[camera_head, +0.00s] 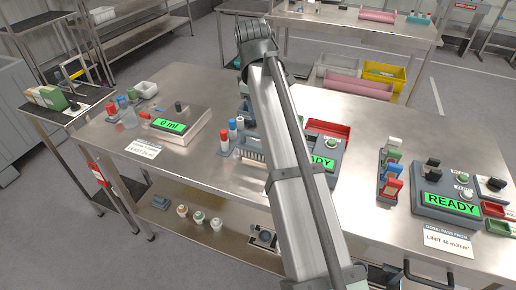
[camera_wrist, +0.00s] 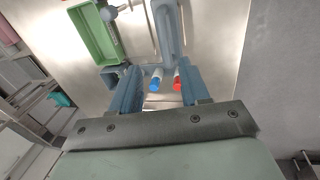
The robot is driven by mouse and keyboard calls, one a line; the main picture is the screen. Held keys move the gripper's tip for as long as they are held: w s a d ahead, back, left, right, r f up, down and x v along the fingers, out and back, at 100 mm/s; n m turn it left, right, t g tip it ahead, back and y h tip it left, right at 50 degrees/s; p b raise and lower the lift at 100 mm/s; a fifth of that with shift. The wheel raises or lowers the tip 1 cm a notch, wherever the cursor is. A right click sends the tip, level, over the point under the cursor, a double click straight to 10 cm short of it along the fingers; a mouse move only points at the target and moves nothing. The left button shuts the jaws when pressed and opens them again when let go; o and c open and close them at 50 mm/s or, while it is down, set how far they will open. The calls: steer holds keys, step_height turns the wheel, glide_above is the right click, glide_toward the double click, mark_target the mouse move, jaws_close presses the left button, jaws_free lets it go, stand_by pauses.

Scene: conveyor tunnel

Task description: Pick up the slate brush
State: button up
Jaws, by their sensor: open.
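My gripper (camera_wrist: 160,68) is open, with its two blue fingers apart in the wrist view. A long slate-blue piece (camera_wrist: 168,30) shows beyond and between the fingertips. I cannot tell for certain whether it is the slate brush. A blue cap (camera_wrist: 155,84) and a red cap (camera_wrist: 177,84) show between the fingers, and nothing is visibly clamped. In the head view my arm hides the gripper, and I cannot make out the brush for sure.
A green tray (camera_wrist: 97,38) lies left of the fingers. Bare metal shows at the table's front.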

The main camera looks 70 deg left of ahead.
steer(key=s, duration=0.1)
glide_above(257, 136)
steer(key=f, duration=0.7)
steer(key=shift+s+d+f, duration=0.15)
steer(key=shift+s+d, duration=0.15)
steer(key=shift+d, duration=0.05)
steer(key=shift+x, duration=3.05)
steer(key=shift+w+a, duration=0.1)
steer(key=shift+w, duration=0.05)
steer(key=shift+c, duration=0.2)
jaws_close()
